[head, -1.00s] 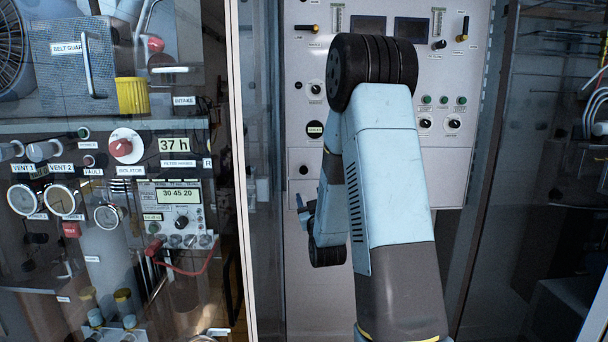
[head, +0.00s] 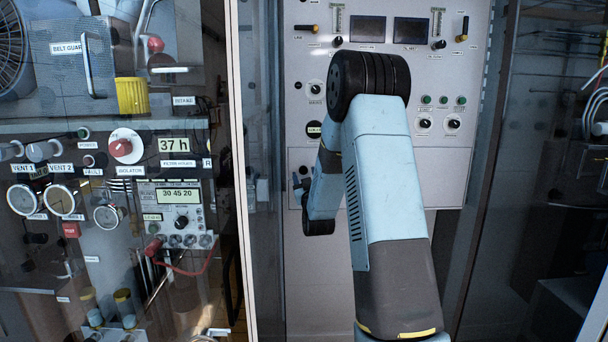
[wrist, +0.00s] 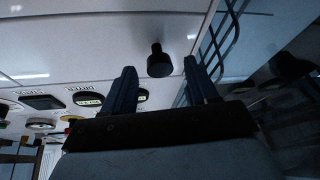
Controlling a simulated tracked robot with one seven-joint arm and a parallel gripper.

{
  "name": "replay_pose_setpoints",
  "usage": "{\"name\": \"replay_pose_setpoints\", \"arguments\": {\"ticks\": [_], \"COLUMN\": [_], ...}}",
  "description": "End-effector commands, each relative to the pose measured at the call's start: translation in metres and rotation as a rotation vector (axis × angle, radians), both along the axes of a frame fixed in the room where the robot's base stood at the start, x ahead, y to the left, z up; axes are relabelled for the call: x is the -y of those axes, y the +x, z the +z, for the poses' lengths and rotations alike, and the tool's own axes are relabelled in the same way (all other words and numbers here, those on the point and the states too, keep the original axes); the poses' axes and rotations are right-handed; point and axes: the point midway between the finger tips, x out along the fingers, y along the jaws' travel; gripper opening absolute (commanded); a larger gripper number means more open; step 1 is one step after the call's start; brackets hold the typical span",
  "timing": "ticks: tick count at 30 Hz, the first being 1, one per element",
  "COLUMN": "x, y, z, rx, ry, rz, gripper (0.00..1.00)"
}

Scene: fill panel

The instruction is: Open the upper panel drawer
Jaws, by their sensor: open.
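The upper drawer (head: 400,180) is a pale grey front below the control panel, partly hidden by my arm. It looks closed. Its round black knob (head: 304,170) is on the left side of that front. The wrist view shows a black knob (wrist: 159,60) standing out from a pale surface. My gripper (wrist: 160,68) is open, with one dark blue finger on each side of the knob in that view. I cannot tell whether the fingers reach around it, and no contact shows. In the head view my gripper (head: 298,187) is just below the knob, mostly hidden by my wrist.
The control panel (head: 460,75) above carries screens, dials and buttons. A glass-fronted cabinet (head: 110,230) with gauges and a red handle stands at the left. Dark glass (head: 540,200) lies at the right.

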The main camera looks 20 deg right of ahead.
Motion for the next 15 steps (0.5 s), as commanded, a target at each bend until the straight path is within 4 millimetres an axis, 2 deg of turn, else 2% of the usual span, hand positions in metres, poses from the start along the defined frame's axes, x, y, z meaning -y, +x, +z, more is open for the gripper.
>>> {"name": "replay_pose_setpoints", "arguments": {"ticks": [6,15], "x": [0.004,0.004], "y": [0.016,0.019], "z": [0.007,0.008], "rx": [0.001,0.0], "ry": [0.0,0.0], "rz": [-0.001,0.0], "gripper": [0.58,0.58]}}
